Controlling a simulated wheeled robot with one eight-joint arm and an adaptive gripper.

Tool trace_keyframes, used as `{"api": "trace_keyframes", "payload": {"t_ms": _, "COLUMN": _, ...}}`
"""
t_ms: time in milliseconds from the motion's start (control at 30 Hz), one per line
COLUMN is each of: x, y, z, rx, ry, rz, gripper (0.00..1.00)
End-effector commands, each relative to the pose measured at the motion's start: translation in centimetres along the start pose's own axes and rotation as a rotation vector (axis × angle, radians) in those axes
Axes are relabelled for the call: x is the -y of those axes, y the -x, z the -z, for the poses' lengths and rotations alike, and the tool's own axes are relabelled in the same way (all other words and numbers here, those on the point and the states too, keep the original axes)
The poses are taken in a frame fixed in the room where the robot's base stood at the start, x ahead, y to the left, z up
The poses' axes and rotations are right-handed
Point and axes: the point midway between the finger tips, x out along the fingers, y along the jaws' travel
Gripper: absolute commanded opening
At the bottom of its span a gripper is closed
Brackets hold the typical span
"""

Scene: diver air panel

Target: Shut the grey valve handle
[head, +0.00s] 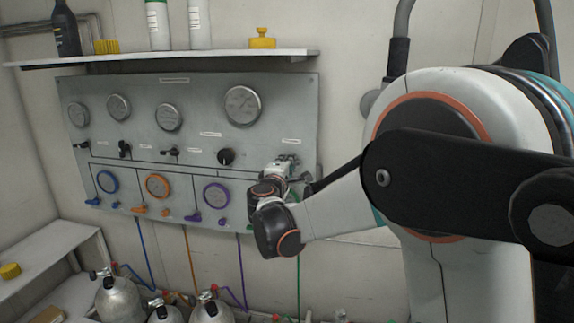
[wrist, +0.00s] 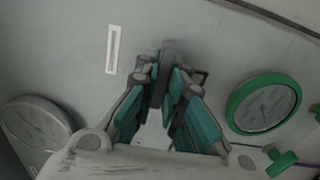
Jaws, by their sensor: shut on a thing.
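The grey valve handle (wrist: 169,50) shows as a narrow grey bar between my fingertips in the wrist view. Most of it is covered by the fingers. My gripper (wrist: 163,82) is shut on it, with a teal-padded finger on each side. In the head view my gripper (head: 283,167) is at the right end of the grey panel (head: 190,95), below a small white label (head: 291,141). The handle cannot be made out clearly there, and its exact angle is hard to tell.
A green-rimmed gauge (wrist: 263,104) and a green knob (wrist: 282,162) are close on the right in the wrist view. A black knob (head: 226,157) and a purple gauge (head: 216,195) are left of my gripper. A shelf (head: 170,57) with bottles runs above the panel.

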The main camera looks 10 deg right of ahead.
Motion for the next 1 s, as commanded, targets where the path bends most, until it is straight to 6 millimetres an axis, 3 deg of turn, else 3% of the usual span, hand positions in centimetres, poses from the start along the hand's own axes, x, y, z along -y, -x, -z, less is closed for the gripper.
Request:
{"api": "trace_keyframes", "payload": {"t_ms": 567, "x": 0.10, "y": 0.06, "z": -0.06, "rx": 0.001, "ry": -0.039, "rz": 0.002, "gripper": 0.00}}
{"api": "trace_keyframes", "payload": {"t_ms": 600, "x": 0.10, "y": 0.06, "z": -0.06, "rx": 0.001, "ry": -0.039, "rz": 0.002, "gripper": 0.12}}
{"api": "trace_keyframes", "payload": {"t_ms": 700, "x": 0.09, "y": 0.05, "z": -0.05, "rx": 0.001, "ry": -0.038, "rz": 0.001, "gripper": 0.30}}
{"api": "trace_keyframes", "payload": {"t_ms": 1000, "x": 0.03, "y": 0.06, "z": -0.03, "rx": 0.000, "ry": -0.037, "rz": 0.001, "gripper": 0.30}}
